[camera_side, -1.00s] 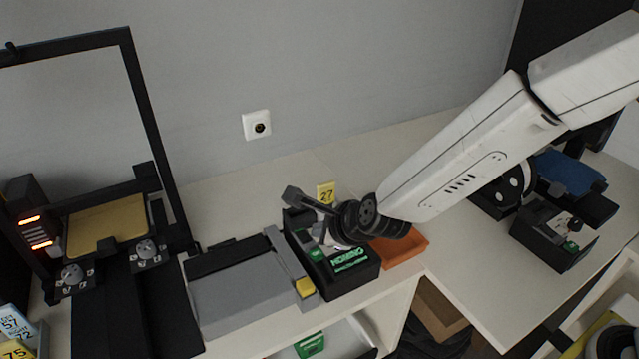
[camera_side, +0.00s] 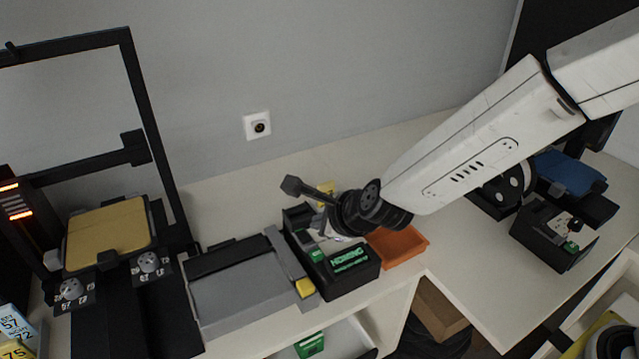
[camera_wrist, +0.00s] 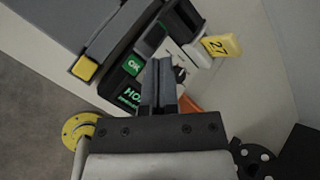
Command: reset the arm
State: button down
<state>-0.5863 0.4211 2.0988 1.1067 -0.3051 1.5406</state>
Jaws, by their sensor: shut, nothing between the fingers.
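My gripper (camera_wrist: 164,75) is shut and empty. In the wrist view its two dark fingers are together above a black control box. In the side view the gripper (camera_side: 335,235) hangs low over the same box (camera_side: 331,277), partly hidden behind my dark wrist. The box has a green-lit display (camera_side: 350,259) that seems to read "HOMING" and a green OK button, which shows in the wrist view (camera_wrist: 132,66). I cannot tell whether the fingertips touch the box.
A black frame machine with a yellow plate (camera_side: 108,233) and orange lights stands at left. A grey flat unit (camera_side: 240,295) with a yellow button adjoins the control box. An orange tray (camera_side: 400,246) lies to its right. A yellow "27" tag (camera_wrist: 222,45) stands behind it.

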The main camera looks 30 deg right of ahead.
jog(key=shift+d+n, duration=0.3)
jog(key=shift+d, duration=0.05)
jog(key=s+d+f+n+g+h, duration=0.1)
jog(key=s+d+n+g, duration=0.2)
jog(key=s+d+n, duration=0.5)
jog(key=s+d+f+n+g+h, duration=0.1)
jog(key=s+d+n+g, duration=0.2)
jog(key=s+d+n, duration=0.5)
jog(key=d+n, duration=0.7)
jog(key=n, duration=0.1)
